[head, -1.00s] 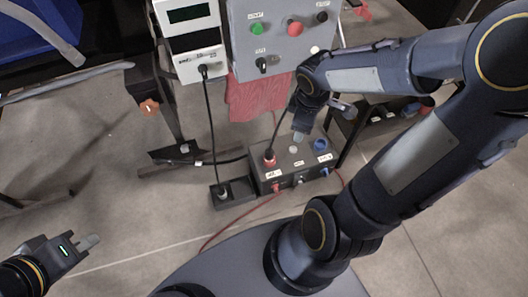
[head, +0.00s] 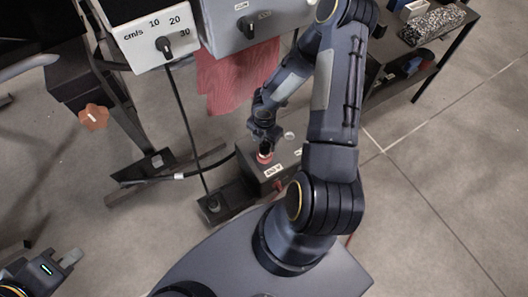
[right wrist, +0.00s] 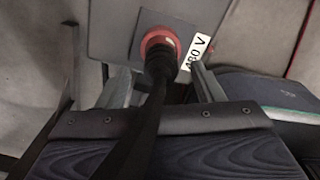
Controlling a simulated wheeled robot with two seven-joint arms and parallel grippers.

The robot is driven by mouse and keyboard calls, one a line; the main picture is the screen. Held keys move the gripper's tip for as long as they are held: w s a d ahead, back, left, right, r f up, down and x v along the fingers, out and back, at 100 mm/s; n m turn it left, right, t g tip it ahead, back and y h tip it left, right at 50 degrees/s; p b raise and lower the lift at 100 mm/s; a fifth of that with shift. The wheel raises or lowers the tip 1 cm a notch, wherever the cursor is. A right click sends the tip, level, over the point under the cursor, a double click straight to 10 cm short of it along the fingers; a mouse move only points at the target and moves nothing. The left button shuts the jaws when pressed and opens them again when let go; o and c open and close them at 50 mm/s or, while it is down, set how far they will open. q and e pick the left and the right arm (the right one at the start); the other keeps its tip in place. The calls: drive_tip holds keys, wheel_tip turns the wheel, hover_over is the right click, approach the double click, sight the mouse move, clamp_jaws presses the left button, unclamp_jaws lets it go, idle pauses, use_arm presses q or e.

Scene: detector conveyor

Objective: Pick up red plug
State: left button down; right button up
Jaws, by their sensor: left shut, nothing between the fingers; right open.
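The red plug (head: 265,157) stands in the top of the dark box (head: 288,156), partly hidden by my right gripper in the head view. In the right wrist view it is a red ring (right wrist: 158,37) with a black body and a thick black cable running towards the camera. A "480 V" label is beside it. My right gripper (head: 264,143) is over the plug and open. In the right wrist view its fingers (right wrist: 166,88) lie on either side of the black cable, apart from it. My left gripper (head: 72,259) is shut and empty at the lower left, far from the box.
A control panel (head: 235,22) with knobs stands behind the box, with a red cloth (head: 237,75) hanging below it. A small black block (head: 215,206) with a cable sits left of the box. A shelf (head: 420,50) with parts is at the upper right.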

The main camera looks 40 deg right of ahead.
wheel_tip(320, 180, down, 4)
drive_tip(key=shift+r+b, duration=0.2)
drive_tip(key=shift+b, duration=0.45)
drive_tip(key=c, duration=1.1)
drive_tip(key=shift+r, duration=0.1)
